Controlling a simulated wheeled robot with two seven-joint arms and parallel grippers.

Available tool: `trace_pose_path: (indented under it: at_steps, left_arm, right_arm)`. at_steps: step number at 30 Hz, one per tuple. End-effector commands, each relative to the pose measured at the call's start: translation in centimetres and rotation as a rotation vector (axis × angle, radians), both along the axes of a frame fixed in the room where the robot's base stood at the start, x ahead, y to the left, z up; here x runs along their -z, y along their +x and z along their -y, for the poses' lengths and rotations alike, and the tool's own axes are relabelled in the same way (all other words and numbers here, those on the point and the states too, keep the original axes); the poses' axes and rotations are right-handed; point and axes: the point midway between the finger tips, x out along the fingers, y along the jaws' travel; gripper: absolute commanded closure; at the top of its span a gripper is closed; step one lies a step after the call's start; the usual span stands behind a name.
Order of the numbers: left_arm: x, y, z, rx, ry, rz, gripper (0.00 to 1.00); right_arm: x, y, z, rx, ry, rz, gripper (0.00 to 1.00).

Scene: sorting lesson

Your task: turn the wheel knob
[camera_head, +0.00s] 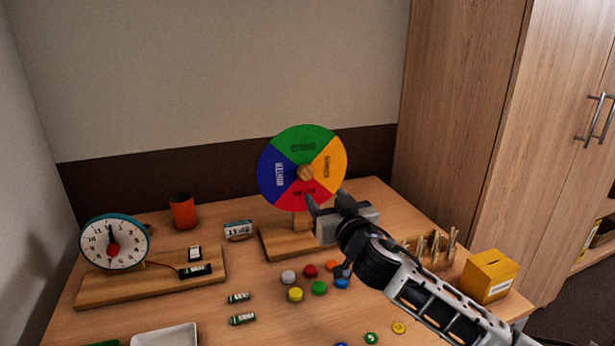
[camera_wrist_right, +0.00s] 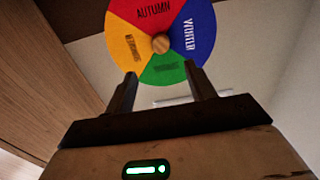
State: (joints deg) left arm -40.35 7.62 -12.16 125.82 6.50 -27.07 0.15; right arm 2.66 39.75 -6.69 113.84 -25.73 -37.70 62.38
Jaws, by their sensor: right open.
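The season wheel (camera_head: 287,153) stands upright on a wooden stand (camera_head: 285,240), with green at the top, yellow right, red bottom and blue left. Its round wooden knob (camera_head: 305,172) is at the centre. In the right wrist view the wheel (camera_wrist_right: 140,15) appears upside down, and the knob (camera_wrist_right: 161,43) is just beyond the fingertips. My right gripper (camera_head: 326,198) is open and empty in front of the wheel's lower part. Its two fingers also show in the right wrist view (camera_wrist_right: 160,80), apart from each other, with the knob ahead of the gap. My left gripper is not seen.
A clock (camera_head: 114,243) on a wooden base stands left, beside an orange cup (camera_head: 183,212). Coloured discs, small batteries and a white tray (camera_head: 165,338) lie in front. A yellow box (camera_head: 488,276) and a peg rack stand right, near my right arm.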

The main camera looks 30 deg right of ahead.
Motion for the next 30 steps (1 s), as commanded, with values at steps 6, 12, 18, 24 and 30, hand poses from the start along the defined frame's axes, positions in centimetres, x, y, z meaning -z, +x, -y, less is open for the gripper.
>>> trace_pose_path:
  at_steps: [6, 12, 18, 24, 30]
  left_arm:
    - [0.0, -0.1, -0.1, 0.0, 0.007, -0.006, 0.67]
    - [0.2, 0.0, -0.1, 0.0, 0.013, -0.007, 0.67]
    - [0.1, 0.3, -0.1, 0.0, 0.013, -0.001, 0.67]
    - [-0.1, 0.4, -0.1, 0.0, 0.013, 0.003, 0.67]
    - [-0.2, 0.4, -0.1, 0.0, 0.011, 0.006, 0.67]
  right_arm:
    - [-0.2, 4.9, 1.2, 0.001, 0.001, 0.001, 0.45]
    - [-0.1, 8.5, 2.0, 0.0, 0.0, 0.0, 0.45]
    - [0.0, 10.5, 2.5, -0.001, 0.002, -0.001, 0.45]
    - [0.1, 11.0, 2.6, -0.003, 0.001, -0.002, 0.45]
    - [0.1, 11.0, 2.6, -0.003, 0.001, -0.002, 0.51]
